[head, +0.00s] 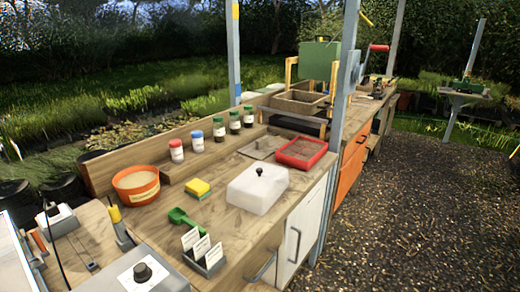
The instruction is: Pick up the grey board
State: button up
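A flat grey board (254,151) lies on the wooden bench between the jars and the red tray. A small dark mark or part shows near its middle, too small to make out. It looks uncovered from above. My gripper is not in view.
The red tray (301,165) sits just right of the board, and a translucent white cover with a black knob (257,195) stands in front. Lidded jars (234,125) line the back ledge. A yellow sponge (197,188), green scoop (184,217) and orange-brown tub (137,196) are further left. A post (343,95) rises at right.

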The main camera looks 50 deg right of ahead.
aim_at(263, 148)
jog(key=z, duration=1.4)
jog(key=l+u, duration=0.25)
jog(key=i+j, duration=0.05)
jog(key=j, duration=0.05)
